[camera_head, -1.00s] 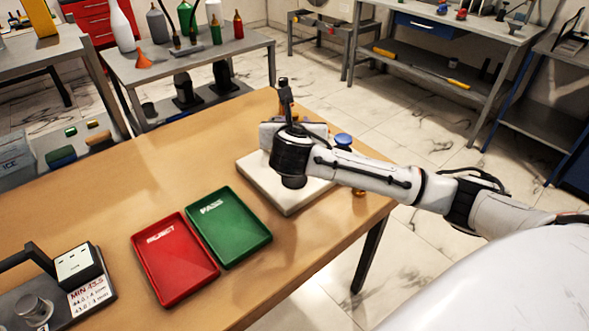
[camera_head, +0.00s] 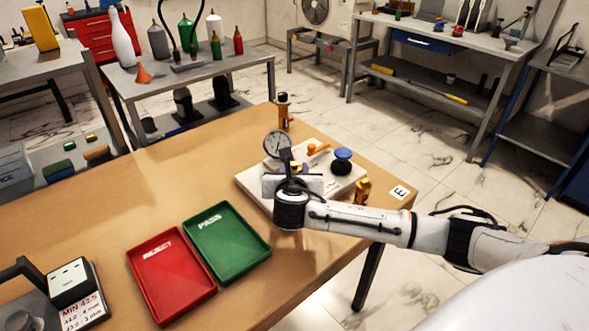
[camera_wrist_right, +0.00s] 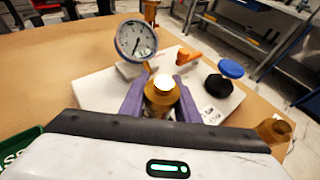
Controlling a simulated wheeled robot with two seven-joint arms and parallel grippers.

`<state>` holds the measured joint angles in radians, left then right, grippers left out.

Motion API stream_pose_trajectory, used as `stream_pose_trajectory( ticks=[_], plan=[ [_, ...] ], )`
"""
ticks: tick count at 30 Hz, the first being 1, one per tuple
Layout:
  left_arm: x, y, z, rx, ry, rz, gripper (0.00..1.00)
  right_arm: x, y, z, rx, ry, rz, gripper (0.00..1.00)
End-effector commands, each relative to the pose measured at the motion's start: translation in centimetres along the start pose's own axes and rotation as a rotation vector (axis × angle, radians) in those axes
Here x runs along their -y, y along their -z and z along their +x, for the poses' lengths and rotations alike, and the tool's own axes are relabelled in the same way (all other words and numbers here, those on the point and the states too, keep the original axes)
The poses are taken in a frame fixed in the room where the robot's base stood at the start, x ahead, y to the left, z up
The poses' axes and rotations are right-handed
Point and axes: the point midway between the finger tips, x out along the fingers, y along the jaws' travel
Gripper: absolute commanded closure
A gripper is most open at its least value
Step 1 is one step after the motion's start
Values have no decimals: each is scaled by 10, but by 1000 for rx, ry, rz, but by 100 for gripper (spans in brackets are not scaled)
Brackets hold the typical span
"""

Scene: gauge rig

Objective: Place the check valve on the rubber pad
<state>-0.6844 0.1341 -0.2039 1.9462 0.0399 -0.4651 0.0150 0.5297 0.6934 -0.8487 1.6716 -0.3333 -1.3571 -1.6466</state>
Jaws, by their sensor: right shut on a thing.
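My right gripper (camera_wrist_right: 161,100) is shut on a brass fitting (camera_wrist_right: 161,88) with a bright round top, held between its two purple fingers. I cannot tell for sure that this fitting is the check valve. The gripper is over the near part of the pale rig plate (camera_head: 250,184), which also shows in the wrist view (camera_wrist_right: 95,92). In the head view my right wrist (camera_head: 291,205) hides the fitting. A similar brass piece (camera_head: 362,191) stands at the plate's right side. I cannot make out a rubber pad. My left gripper is not in view.
A round gauge (camera_head: 277,144), an orange lever (camera_head: 317,149) and a blue knob (camera_head: 342,154) stand on the rig. A brass piece with a dark top (camera_head: 284,112) is behind it. Red (camera_head: 172,295) and green (camera_head: 229,255) trays lie left.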

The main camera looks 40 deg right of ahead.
Motion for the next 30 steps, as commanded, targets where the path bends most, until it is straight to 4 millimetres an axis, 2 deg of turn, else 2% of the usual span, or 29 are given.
stream_pose_trajectory(
  ticks=[1,2,5,14,17,20,30],
  plan=[
    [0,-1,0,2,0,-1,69,0,2,0,0,0,-1,97],
    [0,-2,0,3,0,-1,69,0,2,1,-1,0,-1,68],
    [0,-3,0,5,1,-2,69,0,2,0,-1,0,-1,53],
    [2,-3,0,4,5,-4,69,0,1,0,0,0,0,53],
    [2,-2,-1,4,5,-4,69,-1,-1,-6,-1,-4,0,53],
    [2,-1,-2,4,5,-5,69,-1,-2,-22,-1,-5,0,53],
    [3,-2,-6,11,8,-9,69,-1,-2,-93,-2,-4,-1,53]
  ],
)
